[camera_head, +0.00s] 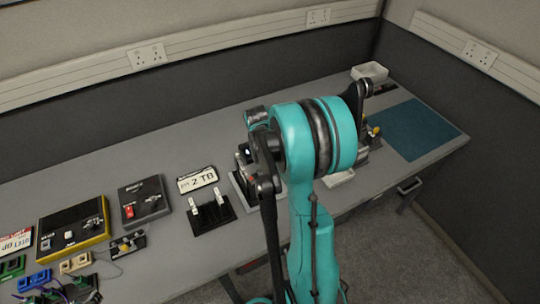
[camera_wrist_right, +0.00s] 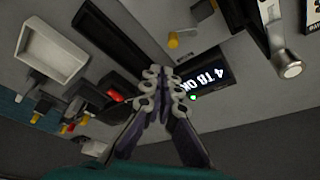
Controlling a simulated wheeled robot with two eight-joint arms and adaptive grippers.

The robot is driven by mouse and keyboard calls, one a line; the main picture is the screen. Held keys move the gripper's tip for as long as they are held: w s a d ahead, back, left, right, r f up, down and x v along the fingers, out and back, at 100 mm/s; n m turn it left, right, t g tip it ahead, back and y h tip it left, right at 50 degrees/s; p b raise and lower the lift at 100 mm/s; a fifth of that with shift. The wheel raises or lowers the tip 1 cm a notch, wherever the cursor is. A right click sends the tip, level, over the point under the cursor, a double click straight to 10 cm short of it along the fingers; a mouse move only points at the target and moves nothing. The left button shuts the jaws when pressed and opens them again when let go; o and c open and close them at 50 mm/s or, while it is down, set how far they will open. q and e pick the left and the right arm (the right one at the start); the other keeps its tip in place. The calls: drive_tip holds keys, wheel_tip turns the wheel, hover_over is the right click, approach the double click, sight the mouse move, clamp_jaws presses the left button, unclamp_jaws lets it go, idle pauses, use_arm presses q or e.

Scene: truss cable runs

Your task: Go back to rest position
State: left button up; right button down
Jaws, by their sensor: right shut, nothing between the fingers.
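My right gripper (camera_wrist_right: 158,95) shows in the right wrist view with its fingers together and nothing between them. My left gripper is not in view.
A blue mat (camera_head: 415,130) and a white tray (camera_head: 370,71) lie at the table's right end. Grey walls close off the back and right.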

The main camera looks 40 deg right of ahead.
drive_tip(key=shift+s+a+r, duration=0.1)
drive_tip(key=shift+a+r, duration=0.1)
drive_tip(key=shift+r, duration=0.5)
drive_tip(key=shift+a, duration=0.1)
